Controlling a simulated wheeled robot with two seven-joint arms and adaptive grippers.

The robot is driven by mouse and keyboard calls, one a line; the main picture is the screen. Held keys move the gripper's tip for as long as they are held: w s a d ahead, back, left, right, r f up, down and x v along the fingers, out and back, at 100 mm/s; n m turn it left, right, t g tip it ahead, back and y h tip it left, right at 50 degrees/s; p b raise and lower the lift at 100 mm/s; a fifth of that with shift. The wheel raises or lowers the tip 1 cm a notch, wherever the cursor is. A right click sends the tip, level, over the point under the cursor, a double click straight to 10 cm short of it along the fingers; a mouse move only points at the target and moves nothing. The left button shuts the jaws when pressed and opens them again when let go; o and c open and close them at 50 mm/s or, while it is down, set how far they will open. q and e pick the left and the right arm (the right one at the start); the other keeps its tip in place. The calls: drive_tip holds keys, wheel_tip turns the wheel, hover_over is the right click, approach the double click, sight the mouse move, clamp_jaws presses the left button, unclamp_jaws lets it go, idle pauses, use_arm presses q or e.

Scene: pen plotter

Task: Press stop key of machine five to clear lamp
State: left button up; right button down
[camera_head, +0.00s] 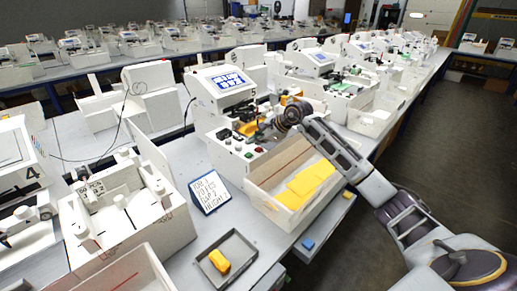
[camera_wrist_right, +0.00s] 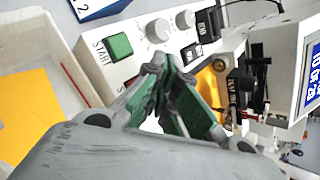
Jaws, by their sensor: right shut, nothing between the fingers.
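Machine five (camera_head: 222,92) is white, with a lit blue screen and a "5" on its side, at the middle of the head view. In the right wrist view the green START key (camera_wrist_right: 118,46) shows clearly, and no STOP label is readable. My right gripper (camera_head: 272,126) is over the front of machine five. Its fingers (camera_wrist_right: 162,72) are shut and empty, hiding part of the panel. My left gripper is out of view.
An open box (camera_head: 262,203) with yellow sheets stands right in front of machine five. A small sign (camera_head: 209,192) and a grey tray (camera_head: 243,242) with a yellow object lie on the front table. Machine four (camera_head: 22,160) stands at the left. The aisle floor (camera_head: 440,130) is clear.

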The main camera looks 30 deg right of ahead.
sight(257, 149)
drive_tip(key=shift+r, duration=0.1)
drive_tip(key=shift+r+p, duration=0.5)
drive_tip(key=shift+r, duration=0.45)
drive_tip(key=shift+r+p, duration=0.7)
drive_tip(key=shift+r, duration=0.7)
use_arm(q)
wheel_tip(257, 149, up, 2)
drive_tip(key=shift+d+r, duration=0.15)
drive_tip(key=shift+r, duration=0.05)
use_arm(e)
drive_tip(key=shift+r, duration=0.1)
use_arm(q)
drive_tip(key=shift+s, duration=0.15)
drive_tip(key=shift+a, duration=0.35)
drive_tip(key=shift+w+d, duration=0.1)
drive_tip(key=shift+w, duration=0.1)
